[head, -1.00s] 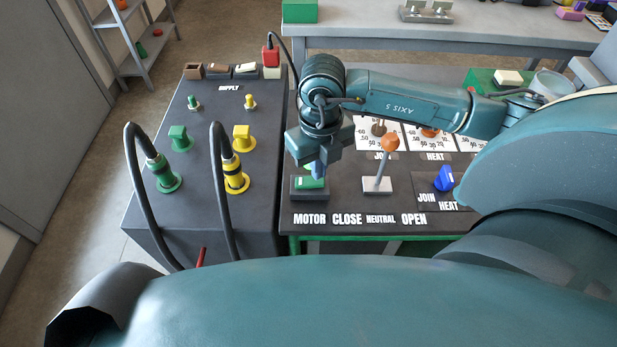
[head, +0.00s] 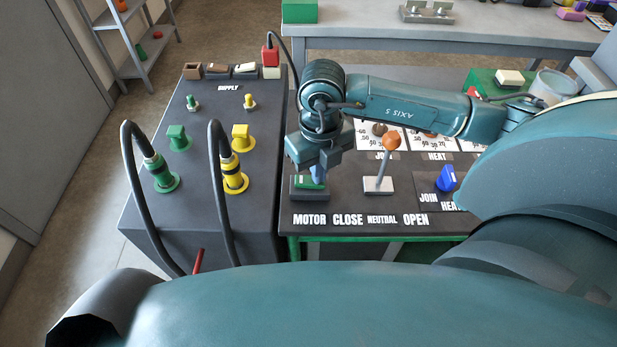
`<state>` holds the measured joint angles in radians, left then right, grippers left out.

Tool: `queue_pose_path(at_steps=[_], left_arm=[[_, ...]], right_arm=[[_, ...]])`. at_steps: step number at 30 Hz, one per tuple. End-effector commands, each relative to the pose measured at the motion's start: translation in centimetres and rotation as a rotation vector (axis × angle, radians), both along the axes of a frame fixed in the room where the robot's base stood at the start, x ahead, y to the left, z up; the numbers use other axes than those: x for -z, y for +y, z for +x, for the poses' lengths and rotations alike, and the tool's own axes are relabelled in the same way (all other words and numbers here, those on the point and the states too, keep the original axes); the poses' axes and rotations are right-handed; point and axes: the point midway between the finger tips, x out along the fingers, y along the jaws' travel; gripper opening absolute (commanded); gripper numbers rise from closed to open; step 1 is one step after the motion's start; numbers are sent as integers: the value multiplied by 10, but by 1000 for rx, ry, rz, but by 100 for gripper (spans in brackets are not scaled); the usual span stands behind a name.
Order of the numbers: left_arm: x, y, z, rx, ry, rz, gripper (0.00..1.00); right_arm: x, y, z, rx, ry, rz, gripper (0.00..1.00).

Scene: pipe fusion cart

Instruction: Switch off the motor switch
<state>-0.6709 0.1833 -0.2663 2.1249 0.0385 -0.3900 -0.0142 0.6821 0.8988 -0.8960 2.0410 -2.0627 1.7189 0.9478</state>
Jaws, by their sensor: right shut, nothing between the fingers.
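The motor switch (head: 309,184) is a green rocker on a dark base, just above the MOTOR label (head: 309,219) on the cart's dark panel. My right gripper (head: 319,178) points down at the switch, with its blue-grey fingertips shut and empty. The fingertips are over or touching the right part of the green rocker; I cannot tell which. The gripper hides part of the rocker, so its exact tilt is hard to see. My left gripper is not in view.
An orange-knobbed lever (head: 391,141) stands right of the switch, and a blue knob (head: 446,178) sits farther right. The supply box (head: 200,215) with green and yellow plugs and black cables stands to the left. Gauges are behind the lever.

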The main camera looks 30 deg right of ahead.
Motion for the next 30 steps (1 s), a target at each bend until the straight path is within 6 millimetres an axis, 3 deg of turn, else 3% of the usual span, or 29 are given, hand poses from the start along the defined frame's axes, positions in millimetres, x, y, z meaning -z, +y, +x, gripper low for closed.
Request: queue_pose_path(at_steps=[7, 30], left_arm=[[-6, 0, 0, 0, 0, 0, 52], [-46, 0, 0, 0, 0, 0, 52]], right_arm=[[-7, 0, 0, 0, -1, 1, 0], [-69, 0, 0, 0, -1, 0, 0]])
